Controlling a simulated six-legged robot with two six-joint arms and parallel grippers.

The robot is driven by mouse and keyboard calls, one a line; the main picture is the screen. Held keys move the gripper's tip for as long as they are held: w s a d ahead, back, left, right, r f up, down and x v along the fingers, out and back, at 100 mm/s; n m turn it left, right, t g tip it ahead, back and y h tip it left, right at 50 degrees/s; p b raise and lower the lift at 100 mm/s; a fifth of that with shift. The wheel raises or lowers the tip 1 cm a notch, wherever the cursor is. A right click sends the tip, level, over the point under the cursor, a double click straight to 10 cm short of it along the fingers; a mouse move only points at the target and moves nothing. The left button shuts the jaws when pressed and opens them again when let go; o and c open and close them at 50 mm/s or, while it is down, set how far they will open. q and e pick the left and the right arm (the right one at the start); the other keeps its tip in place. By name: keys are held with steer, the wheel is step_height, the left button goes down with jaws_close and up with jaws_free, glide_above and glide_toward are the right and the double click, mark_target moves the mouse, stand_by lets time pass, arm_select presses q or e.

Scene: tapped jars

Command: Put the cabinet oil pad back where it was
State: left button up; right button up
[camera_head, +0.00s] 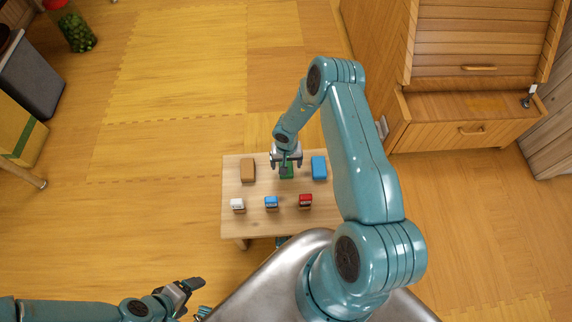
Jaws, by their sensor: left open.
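A low wooden table (232,215) stands in the middle of the view. A brown block (247,170), a green block (287,173) and a blue block (319,167) form its back row. I cannot tell from their looks which is the cabinet oil pad. My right gripper (286,161) is pointed down at the green block and partly covers it. Whether its fingers grip the block is unclear. My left gripper (192,292) is open and empty, low at the left, off the table's front left corner.
Small white (237,205), blue (271,202) and red (305,201) items stand in the table's front row. A wooden cabinet (470,115) with a drawer is at the upper right. A jar of green things (78,33) is at the upper left. The floor left of the table is clear.

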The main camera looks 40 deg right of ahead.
step_height(320, 180, up, 9)
steer(key=p, duration=0.3)
steer(key=s+a+n, duration=0.1)
steer(key=s+a, duration=0.1)
steer(key=a, duration=0.2)
steer(key=s+a+r+n, duration=0.1)
steer(key=s+a, duration=0.1)
steer(key=a, duration=0.2)
steer(key=s+a+n+t, duration=0.1)
steer(key=s+a+n, duration=0.1)
steer(key=a, duration=0.3)
steer(key=shift+a+r, duration=0.1)
steer(key=shift+r, duration=0.2)
steer(key=s+a+r+n+y, duration=0.2)
steer(key=s+a+r+y, duration=0.1)
steer(key=s+a, duration=0.5)
steer(key=a+y, duration=0.1)
steer(key=a, duration=0.2)
steer(key=shift+r+g, duration=0.3)
steer(key=shift+r, duration=0.05)
steer(key=shift+a+r, duration=0.1)
step_height(320, 180, up, 11)
steer(key=p, duration=1.1)
steer(key=shift+r, duration=0.2)
